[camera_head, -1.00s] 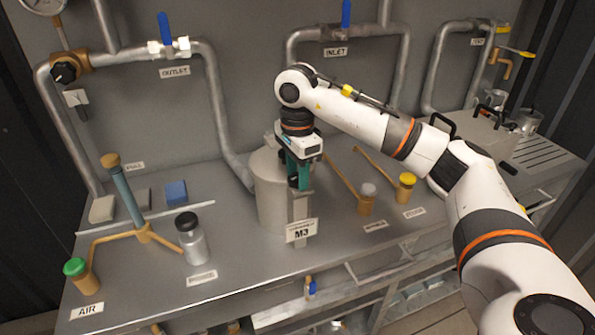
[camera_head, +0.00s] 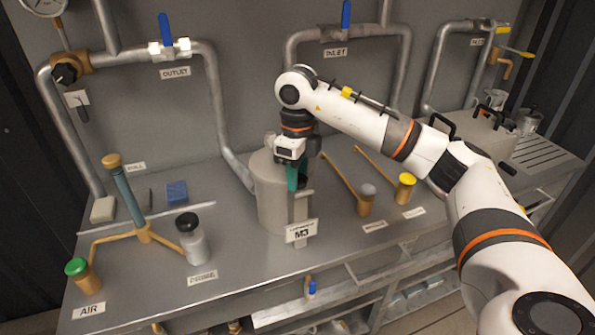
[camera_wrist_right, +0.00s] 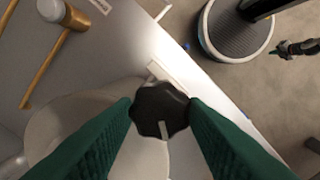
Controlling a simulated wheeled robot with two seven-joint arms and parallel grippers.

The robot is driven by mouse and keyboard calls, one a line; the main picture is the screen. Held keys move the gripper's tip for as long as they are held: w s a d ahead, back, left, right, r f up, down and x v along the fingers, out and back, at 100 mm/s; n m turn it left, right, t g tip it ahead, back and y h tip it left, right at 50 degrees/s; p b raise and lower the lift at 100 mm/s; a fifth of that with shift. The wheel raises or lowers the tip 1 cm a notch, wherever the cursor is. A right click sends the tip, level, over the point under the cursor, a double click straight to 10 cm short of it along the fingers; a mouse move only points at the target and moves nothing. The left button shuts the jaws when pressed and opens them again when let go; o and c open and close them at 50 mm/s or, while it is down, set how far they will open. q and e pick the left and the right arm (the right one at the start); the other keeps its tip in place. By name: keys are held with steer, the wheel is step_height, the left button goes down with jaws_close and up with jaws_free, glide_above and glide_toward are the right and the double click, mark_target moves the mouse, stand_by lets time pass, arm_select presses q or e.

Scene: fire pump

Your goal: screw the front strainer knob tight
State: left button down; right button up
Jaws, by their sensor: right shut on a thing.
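The strainer (camera_head: 270,195) is a grey cylinder standing at the front middle of the steel bench, with an M3 label plate (camera_head: 301,232) at its front. Its front knob (camera_wrist_right: 160,109) is black and lobed with a pale pointer mark, and shows in the right wrist view between the green fingers. My right gripper (camera_head: 297,176) points down over the front of the strainer; it also shows in the right wrist view (camera_wrist_right: 161,112), its fingers shut on the knob from both sides. In the head view the fingers hide the knob. My left gripper is not in view.
A dark-capped bottle (camera_head: 192,240) and a green-capped AIR fitting (camera_head: 80,272) stand left of the strainer. A grey-capped fitting (camera_head: 366,198) and a yellow-capped one (camera_head: 404,188) stand to its right. Pipes run along the back wall.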

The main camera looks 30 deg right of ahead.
steer(key=m, duration=0.3)
steer(key=shift+m, duration=0.4)
steer(key=shift+m+p, duration=0.35)
steer(key=shift+m, duration=1.45)
steer(key=o, duration=1)
step_height(320, 180, up, 5)
steer(key=shift+r+b, duration=0.15)
steer(key=shift+b, duration=0.25)
step_height(320, 180, up, 7)
steer(key=shift+f+p, duration=0.1)
steer(key=shift+p, duration=0.75)
